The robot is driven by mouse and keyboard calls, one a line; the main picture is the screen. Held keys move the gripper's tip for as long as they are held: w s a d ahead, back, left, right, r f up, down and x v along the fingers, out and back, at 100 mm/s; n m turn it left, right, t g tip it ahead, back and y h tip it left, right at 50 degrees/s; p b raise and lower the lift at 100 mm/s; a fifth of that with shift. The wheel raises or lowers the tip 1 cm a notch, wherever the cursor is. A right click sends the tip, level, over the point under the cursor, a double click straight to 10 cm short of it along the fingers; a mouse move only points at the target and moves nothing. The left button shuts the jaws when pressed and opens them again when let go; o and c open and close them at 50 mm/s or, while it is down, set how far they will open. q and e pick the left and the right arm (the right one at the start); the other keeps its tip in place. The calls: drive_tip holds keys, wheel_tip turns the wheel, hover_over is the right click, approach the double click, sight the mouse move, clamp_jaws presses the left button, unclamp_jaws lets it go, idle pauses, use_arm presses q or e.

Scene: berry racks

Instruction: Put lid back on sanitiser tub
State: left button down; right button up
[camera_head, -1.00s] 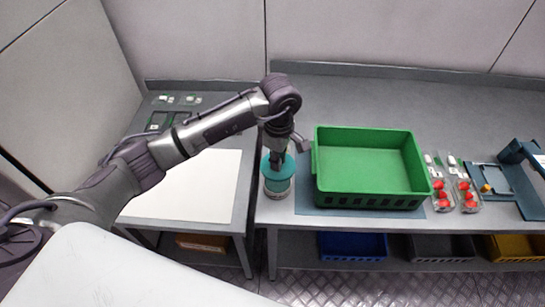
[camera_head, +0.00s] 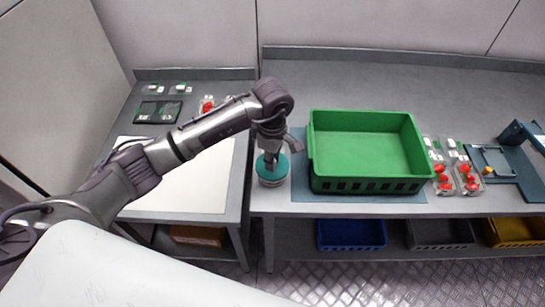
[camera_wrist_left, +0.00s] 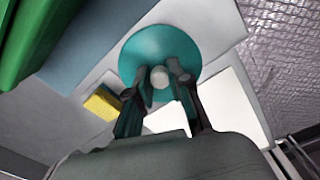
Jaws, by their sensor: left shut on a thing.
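The teal lid (camera_head: 282,172) shows in the head view at the left end of the grey bench, directly under my left gripper (camera_head: 271,158). The whitish tub (camera_head: 272,182) is below the lid, with only its lower side showing. The lid appears level and seated on or just above the tub's rim; I cannot tell whether they touch. In the left wrist view the lid (camera_wrist_left: 150,45) is a round teal disc with a pale knob (camera_wrist_left: 159,77). My left gripper (camera_wrist_left: 160,82) is shut on that knob. My right gripper is not in view.
A green crate (camera_head: 365,186) stands on a blue mat (camera_head: 300,190) right of the tub. A yellow and blue sponge (camera_wrist_left: 102,104) lies near the lid in the wrist view. Punnets of strawberries (camera_head: 442,180) stand right of the crate. A white board (camera_head: 190,190) lies on the left table.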

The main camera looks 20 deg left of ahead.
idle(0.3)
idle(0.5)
use_arm(q)
drive_tip(key=shift+b, duration=0.5)
idle(0.4)
drive_tip(key=shift+f+b, duration=0.15)
drive_tip(key=shift+b, duration=0.55)
idle(1.1)
idle(0.3)
drive_tip(key=c, duration=1)
unclamp_jaws()
drive_tip(key=o, duration=0.5)
